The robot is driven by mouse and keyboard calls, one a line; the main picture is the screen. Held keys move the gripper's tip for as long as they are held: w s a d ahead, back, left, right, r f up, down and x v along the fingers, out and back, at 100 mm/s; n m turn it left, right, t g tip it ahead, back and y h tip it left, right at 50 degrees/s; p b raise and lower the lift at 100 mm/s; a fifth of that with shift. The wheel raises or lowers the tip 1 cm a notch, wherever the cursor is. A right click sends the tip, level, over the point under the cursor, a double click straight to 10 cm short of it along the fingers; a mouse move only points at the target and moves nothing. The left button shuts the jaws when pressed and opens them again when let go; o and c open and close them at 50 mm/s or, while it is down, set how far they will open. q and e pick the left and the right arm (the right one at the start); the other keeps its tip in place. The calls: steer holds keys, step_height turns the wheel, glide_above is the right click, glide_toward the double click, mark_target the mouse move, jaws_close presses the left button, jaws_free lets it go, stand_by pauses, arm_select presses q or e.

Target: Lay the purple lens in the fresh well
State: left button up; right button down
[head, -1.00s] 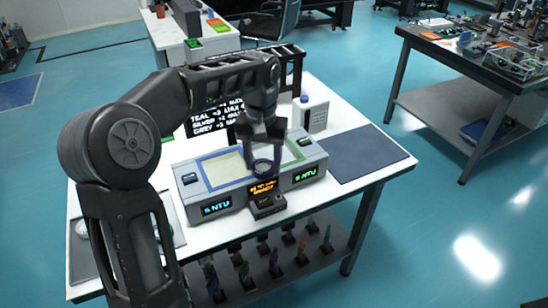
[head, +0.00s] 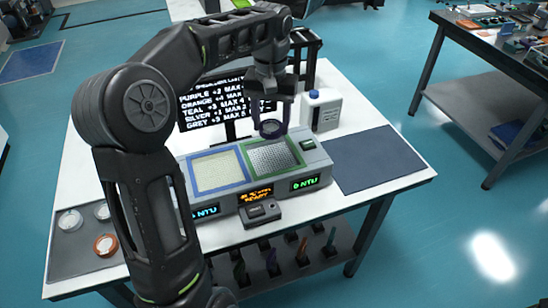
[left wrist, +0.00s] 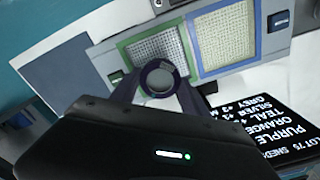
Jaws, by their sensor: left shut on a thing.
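My left gripper (head: 271,122) is shut on the purple lens (head: 270,129), a dark purple ring with clear glass. It holds the lens above the back edge of the grey two-well station. The left wrist view shows the lens (left wrist: 159,80) between the fingertips (left wrist: 158,88), overlapping the green-framed well's edge in the picture. The blue-framed well (head: 217,171) is on the left in the head view, the green-framed well (head: 273,157) on the right. Both look empty. Both NTU displays seem to read 0. The orange middle display (head: 257,195) is too small to read surely. My right gripper is out of view.
A grey tray (head: 75,262) at the left holds several lenses, one orange-rimmed. A black sign (head: 200,112) stands behind the station, with a white bottle (head: 322,110) at the back right. A small dark device (head: 261,211) sits in front. The dark mat (head: 380,160) is bare.

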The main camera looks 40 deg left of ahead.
arm_select(q)
glide_above(272, 160)
step_height(272, 160, down, 6)
steer(key=shift+f+p, duration=0.25)
steer(key=shift+p, duration=0.1)
steer(key=shift+d+f, duration=0.1)
steer(key=shift+f, duration=1.75)
steer(key=shift+s, duration=0.1)
steer(key=shift+f, duration=0.15)
steer(key=o, duration=1.4)
